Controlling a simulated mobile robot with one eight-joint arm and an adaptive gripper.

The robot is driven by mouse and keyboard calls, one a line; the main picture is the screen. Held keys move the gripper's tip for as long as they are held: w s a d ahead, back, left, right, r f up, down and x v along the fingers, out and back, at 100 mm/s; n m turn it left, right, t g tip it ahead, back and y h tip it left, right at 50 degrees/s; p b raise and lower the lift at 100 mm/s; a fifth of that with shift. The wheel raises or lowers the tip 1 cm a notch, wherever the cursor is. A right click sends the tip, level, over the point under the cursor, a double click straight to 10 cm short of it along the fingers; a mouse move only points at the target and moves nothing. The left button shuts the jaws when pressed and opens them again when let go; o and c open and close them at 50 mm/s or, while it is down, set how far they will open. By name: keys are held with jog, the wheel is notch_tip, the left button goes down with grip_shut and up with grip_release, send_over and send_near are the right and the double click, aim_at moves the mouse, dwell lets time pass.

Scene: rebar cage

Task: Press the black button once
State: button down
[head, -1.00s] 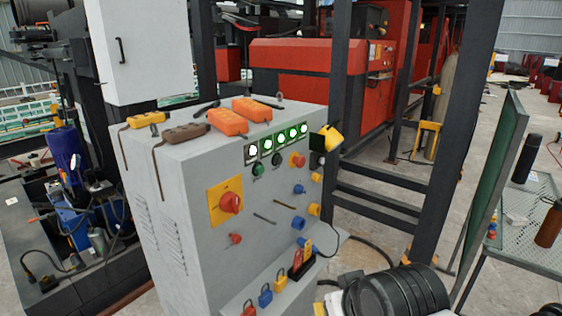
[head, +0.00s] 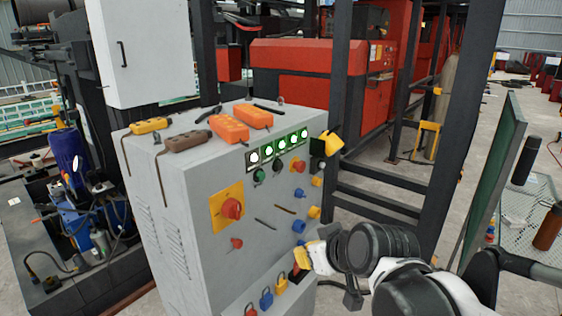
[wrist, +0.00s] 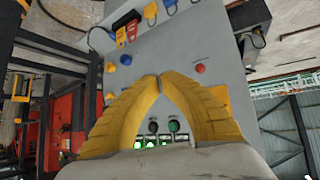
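The black button (head: 277,166) is a small round knob on the sloped front of the grey control cabinet (head: 190,235), below the lit green lamps and right of the green button (head: 259,175). In the upside-down wrist view the black button (wrist: 153,127) shows between my fingers, beside the green button (wrist: 174,126). My gripper (head: 303,257) has yellow fingers and is low at the cabinet's right front, well below the black button. In the wrist view its fingertips (wrist: 159,78) meet, with nothing seen between them. I cannot tell whether they touch the cabinet.
Close by on the panel are a red rotary switch (head: 232,209), blue and yellow knobs and an orange-red button (head: 298,166). Padlocks hang low on the front. Orange boxes (head: 229,128) lie on top. A dark post (head: 443,150) stands right of the cabinet.

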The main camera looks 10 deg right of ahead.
aim_at(280, 166)
jog(key=w+d+r+n+t+p, duration=0.1)
jog(key=w+d+r+t, duration=0.1)
jog(key=w, duration=0.4)
jog(key=w+d+r+n+t+p, duration=0.1)
jog(key=w+d+r+p, duration=0.1)
jog(key=w+d, duration=0.2)
jog(key=w+d+r+n+t+h+p, duration=0.1)
jog(key=w+d+r+t, duration=0.1)
jog(key=w, duration=0.7)
jog(key=shift+d+r+t+p, duration=0.3)
jog(key=shift+d, duration=0.5)
jog(key=shift+a, duration=0.1)
jog(key=w+a, duration=0.5)
jog(key=w, duration=0.1)
jog(key=shift+w+a, duration=0.15)
jog(key=shift+w, duration=0.25)
jog(key=shift+w, duration=0.1)
jog(key=shift+w+a, duration=0.25)
